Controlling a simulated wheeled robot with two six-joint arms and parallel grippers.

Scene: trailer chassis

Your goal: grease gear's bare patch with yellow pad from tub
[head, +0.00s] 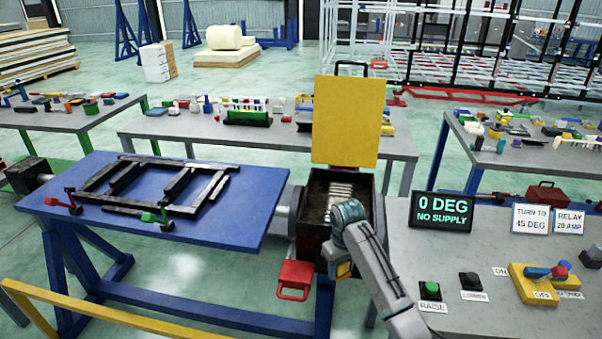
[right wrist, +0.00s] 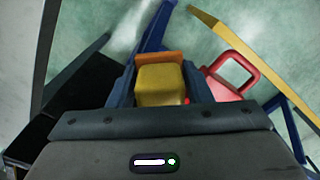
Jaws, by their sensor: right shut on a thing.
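My right gripper (head: 340,262) reaches in from the lower right, in front of the open gear housing (head: 308,232). In the right wrist view its two dark blue fingers are shut on the yellow pad (right wrist: 160,85), which has an orange strip at its far edge. A bit of the pad (head: 344,269) shows below the gripper in the head view. The pale ridged gear (head: 341,189) lies inside the housing, under the raised yellow lid (head: 348,120). My arm hides part of the housing's front. I cannot make out the bare patch or the tub. My left gripper is not in view.
A red handled piece (head: 295,279) sits low beside the housing, left of my gripper. The blue table (head: 250,190) at left carries a dark frame. The grey control bench (head: 455,250) at right carries a display reading "0 DEG NO SUPPLY", buttons and a yellow switch base (head: 532,290).

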